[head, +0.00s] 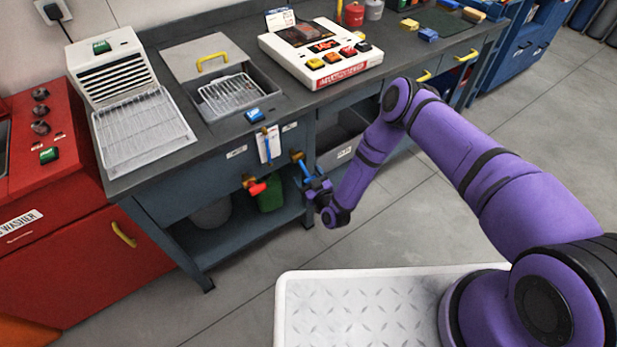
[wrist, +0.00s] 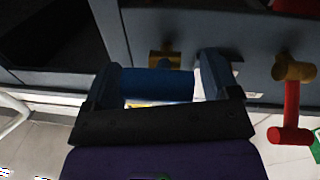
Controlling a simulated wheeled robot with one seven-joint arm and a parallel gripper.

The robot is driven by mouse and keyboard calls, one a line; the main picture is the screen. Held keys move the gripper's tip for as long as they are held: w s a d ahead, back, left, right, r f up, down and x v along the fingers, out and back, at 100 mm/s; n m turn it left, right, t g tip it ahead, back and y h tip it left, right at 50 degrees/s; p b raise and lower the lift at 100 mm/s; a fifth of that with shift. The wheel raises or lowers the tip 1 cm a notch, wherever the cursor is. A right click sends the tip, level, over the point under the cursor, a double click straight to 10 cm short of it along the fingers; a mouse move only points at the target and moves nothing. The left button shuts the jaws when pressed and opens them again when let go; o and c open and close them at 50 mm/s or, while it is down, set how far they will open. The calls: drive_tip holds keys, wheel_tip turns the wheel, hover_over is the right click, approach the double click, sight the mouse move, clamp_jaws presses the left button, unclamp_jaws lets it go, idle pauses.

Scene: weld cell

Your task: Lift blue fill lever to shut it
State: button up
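The blue fill lever (head: 301,168) is on a brass valve (head: 296,156) at the bench front and slants down to the right in the head view. In the wrist view its blue grip (wrist: 158,86) spans the space between my fingers, with brass (wrist: 165,60) behind it. My gripper (head: 314,186) is at the lever's lower end. In the wrist view my gripper (wrist: 160,82) has its fingers wide apart, on either side of the blue grip. I cannot see whether either finger touches it.
A red lever (head: 257,188) on another brass valve is close on the left; it shows at right in the wrist view (wrist: 291,112). A green bucket (head: 270,197) stands under the bench. A clipboard sheet (head: 268,146) hangs on the bench front. The floor ahead is clear.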

sight(309, 177)
drive_tip(key=shift+r, duration=0.15)
drive_tip(key=r+g, duration=0.1)
drive_tip(key=r+g+h, duration=0.2)
drive_tip(key=shift+s+d+g, duration=0.25)
drive_tip(key=shift+s+g, duration=0.15)
wheel_tip(309, 177, up, 3)
drive_tip(key=g+h, duration=0.2)
drive_tip(key=g, duration=0.1)
drive_tip(key=shift+w+n+g, duration=0.1)
drive_tip(key=shift+n+g, duration=0.2)
drive_tip(key=shift+g, duration=0.1)
drive_tip(key=shift+w+a+r+g+h, duration=0.1)
drive_tip(key=shift+w+r+g+h, duration=0.05)
drive_tip(key=shift+r+g+h, duration=0.45)
drive_tip(key=shift+w+a+r, duration=0.25)
drive_tip(key=shift+w+r, duration=0.2)
drive_tip(key=shift+r, duration=0.35)
drive_tip(key=o, duration=1.1)
drive_tip(key=shift+o, duration=0.2)
drive_tip(key=v, duration=1)
drive_tip(key=shift+s+r, duration=0.2)
drive_tip(key=shift+s, duration=0.05)
